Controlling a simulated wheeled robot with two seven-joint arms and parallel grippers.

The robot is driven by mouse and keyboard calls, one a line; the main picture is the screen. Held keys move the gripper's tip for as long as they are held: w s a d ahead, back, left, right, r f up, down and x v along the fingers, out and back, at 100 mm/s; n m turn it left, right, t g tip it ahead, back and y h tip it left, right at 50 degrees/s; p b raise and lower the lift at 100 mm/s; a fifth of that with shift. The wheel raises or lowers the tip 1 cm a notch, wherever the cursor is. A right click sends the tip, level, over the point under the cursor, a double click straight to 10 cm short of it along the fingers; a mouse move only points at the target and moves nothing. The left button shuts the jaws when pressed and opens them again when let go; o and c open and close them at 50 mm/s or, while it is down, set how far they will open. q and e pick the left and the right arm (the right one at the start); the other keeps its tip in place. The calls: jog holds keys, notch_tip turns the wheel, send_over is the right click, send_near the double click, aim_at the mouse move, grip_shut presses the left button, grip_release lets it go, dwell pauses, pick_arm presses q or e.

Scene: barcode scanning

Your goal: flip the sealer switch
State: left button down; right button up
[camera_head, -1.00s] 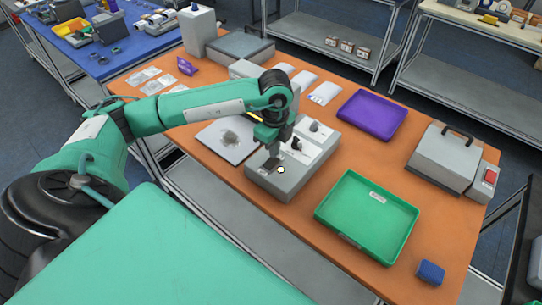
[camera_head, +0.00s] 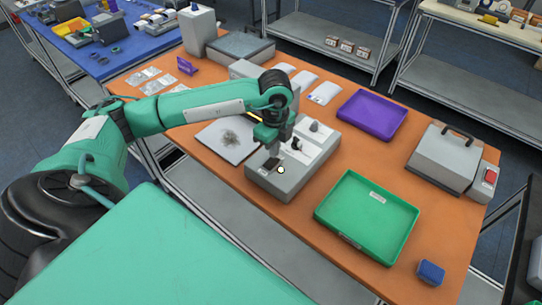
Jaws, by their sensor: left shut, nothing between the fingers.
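A low grey box (camera_head: 290,186) stands near the table's front edge, with a dark switch (camera_head: 270,164), a small round lamp (camera_head: 281,170) and dark knobs on its top. The lamp looks pale yellow. My left gripper (camera_head: 274,154) is shut and empty, pointing down just above the dark switch. I cannot tell whether its tips touch the switch. A grey lidded unit (camera_head: 440,158) with a black handle stands at the right. A red switch (camera_head: 490,175) is on its side block. My right gripper is not in view.
A green tray (camera_head: 368,212) lies right of the box and a purple tray (camera_head: 372,113) behind it. A blue block (camera_head: 430,272) is at the front right corner. A white scale-like plate (camera_head: 226,140) lies left of the box.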

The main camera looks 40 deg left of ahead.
pick_arm(q)
jog(key=shift+f, duration=0.3)
dwell(0.7)
jog(key=shift+f+b, duration=0.65)
jog(key=shift+b, duration=0.1)
jog(key=shift+r, duration=0.2)
jog(key=shift+r+p, duration=1.65)
jog(key=shift+r, duration=0.9)
jog(key=shift+r+p, duration=0.45)
jog(key=shift+r, duration=0.4)
